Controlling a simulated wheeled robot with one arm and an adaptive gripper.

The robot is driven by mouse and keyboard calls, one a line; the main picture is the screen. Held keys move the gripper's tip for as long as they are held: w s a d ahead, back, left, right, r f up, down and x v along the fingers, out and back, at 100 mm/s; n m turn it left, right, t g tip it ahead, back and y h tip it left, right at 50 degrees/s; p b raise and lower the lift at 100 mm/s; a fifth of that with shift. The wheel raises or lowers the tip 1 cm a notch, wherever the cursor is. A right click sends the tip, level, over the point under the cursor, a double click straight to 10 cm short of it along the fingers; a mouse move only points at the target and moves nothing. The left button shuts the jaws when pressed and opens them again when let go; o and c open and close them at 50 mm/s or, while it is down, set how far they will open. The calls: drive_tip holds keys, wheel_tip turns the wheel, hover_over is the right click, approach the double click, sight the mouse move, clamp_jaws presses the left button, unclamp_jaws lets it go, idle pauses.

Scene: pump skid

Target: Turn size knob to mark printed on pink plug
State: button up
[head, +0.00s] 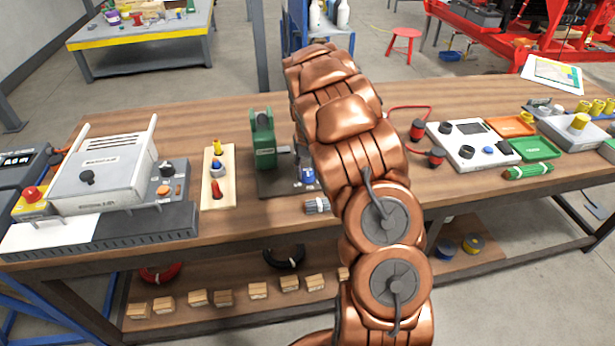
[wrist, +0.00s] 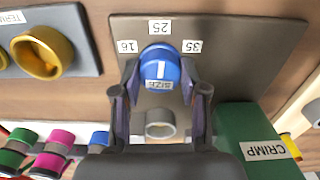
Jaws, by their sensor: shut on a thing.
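The blue size knob (wrist: 160,62) sits on a dark plate (wrist: 235,50) in the wrist view, with a white pointer line and a "SIZE" label. Labels 16, 25 and 35 stand around it; the line points roughly towards the 25 label (wrist: 160,27). My gripper (wrist: 161,76) is shut on the knob, one finger on each side. Pink plugs (wrist: 62,138) lie at the lower left of the wrist view; I cannot read any mark on them. In the head view the blue knob (head: 308,175) shows partly beside my arm.
A green crimp block (wrist: 258,142) stands close by my gripper; the green press (head: 263,140) also shows in the head view. Green plugs (wrist: 22,140) and a brass knob (wrist: 42,52) are at the left. A white meter box (head: 470,145) stands right of my arm.

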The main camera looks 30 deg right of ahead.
sight(307, 172)
drive_tip(key=m+b, duration=0.2)
drive_tip(key=m, duration=0.3)
drive_tip(key=shift+f+m+b, duration=0.1)
drive_tip(key=shift+m+b, duration=0.2)
drive_tip(key=shift+b, duration=0.05)
drive_tip(key=m+b, duration=0.1)
drive_tip(key=m, duration=0.4)
idle(0.4)
drive_tip(key=o, duration=1.1)
drive_tip(key=shift+o, duration=0.2)
wheel_tip(307, 172, up, 12)
